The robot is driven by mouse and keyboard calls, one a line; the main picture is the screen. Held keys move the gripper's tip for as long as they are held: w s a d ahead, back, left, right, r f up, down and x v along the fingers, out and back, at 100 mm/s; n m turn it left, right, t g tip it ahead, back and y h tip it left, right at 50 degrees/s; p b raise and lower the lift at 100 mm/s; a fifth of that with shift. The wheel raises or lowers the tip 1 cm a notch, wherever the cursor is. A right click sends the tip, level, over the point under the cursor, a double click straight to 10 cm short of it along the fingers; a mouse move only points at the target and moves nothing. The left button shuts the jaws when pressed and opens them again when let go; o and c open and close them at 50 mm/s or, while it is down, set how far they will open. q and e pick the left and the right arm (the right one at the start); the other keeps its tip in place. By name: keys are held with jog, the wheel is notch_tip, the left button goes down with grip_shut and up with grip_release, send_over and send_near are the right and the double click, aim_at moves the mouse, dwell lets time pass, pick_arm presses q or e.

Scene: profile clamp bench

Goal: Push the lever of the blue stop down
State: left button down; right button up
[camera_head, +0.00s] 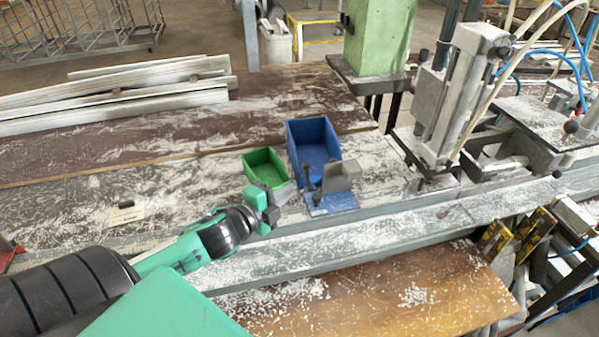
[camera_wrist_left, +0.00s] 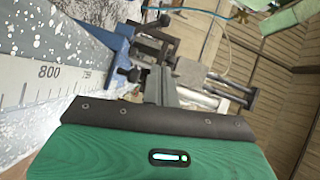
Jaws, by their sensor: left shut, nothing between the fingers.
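The blue stop has a blue base plate (camera_head: 333,204) with a grey block (camera_head: 341,175) on it, and sits on the bench rail. Its dark lever (camera_head: 308,179) stands up at the left side of the block; its exact angle is hard to tell. My left gripper (camera_head: 284,194) is shut and empty, just left of the stop, with a small apparent gap to the lever. In the left wrist view the shut fingers (camera_wrist_left: 160,86) point toward the stop's blue part (camera_wrist_left: 118,38) and dark knobs. Contact cannot be told there. My right gripper is in neither view.
A green bin (camera_head: 264,167) and a larger blue bin (camera_head: 314,143) stand behind the gripper and stop. A clamp machine (camera_head: 455,105) stands to the right. A scale (camera_wrist_left: 45,82) runs along the rail. Light chips litter the bench; metal profiles (camera_head: 120,97) lie back left.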

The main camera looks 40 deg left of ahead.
aim_at(307, 177)
pick_arm(q)
jog(key=w+a+f+p, duration=0.1)
jog(key=w+p, duration=0.1)
jog(key=w, duration=0.6)
jog(key=shift+a+f, duration=0.15)
jog(key=shift+a, duration=0.2)
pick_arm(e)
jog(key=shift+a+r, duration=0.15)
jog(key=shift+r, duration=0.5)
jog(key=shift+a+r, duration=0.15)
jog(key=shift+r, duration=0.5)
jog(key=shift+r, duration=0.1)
